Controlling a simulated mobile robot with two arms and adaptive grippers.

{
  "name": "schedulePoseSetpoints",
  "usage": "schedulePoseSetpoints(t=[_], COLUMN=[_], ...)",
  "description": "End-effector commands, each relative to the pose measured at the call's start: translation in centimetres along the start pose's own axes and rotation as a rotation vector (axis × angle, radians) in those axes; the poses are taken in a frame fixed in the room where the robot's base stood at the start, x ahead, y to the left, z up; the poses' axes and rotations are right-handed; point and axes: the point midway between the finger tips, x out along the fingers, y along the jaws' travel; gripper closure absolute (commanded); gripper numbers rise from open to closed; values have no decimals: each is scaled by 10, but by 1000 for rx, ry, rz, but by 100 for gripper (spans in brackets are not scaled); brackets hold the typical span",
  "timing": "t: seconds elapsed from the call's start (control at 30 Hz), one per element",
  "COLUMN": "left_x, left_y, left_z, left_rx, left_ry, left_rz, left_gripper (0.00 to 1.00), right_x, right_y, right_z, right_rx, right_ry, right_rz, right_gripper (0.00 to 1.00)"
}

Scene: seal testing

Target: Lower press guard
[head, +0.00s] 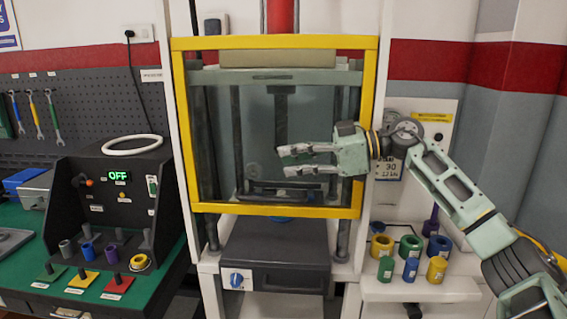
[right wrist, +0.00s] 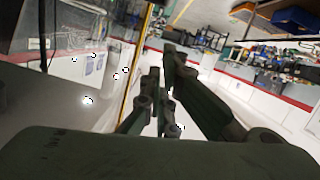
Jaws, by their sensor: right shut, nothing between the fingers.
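The press guard (head: 275,210) is a clear pane in a yellow frame, upright across the front of the press in the head view. Its bottom bar is just above a dark grey box, and its top bar is near the press top. A yellow upright (right wrist: 137,65) shows in the right wrist view. My right gripper (head: 283,161) is shut and empty, pointing left in front of the pane's lower half. I cannot tell whether it touches the pane. The press ram and dark rods show through the pane. My left gripper is not in view.
The dark grey box (head: 275,257) with a blue knob is under the guard. A green bench with a black control box (head: 120,205) reading OFF is at left. A white shelf (head: 415,290) with several coloured rings is at right, below my right arm.

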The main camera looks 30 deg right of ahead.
Motion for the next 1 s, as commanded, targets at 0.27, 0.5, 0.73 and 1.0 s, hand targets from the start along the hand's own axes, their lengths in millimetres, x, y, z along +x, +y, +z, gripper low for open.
schedulePoseSetpoints(t=[0.27, 0.5, 0.73, 1.0], left_x=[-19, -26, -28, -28], left_y=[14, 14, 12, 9], left_z=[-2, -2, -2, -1], left_rx=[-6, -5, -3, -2], left_ry=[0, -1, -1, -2], left_rz=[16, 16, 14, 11], left_gripper=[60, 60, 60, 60], right_x=[62, 85, 89, 89], right_y=[-1, 0, 0, 0], right_z=[-4, 22, 38, 39], right_rx=[-1, 3, -2, -3], right_ry=[3, -1, 1, 1], right_rz=[-5, 0, 0, 0], right_gripper=[100, 100, 100, 100])
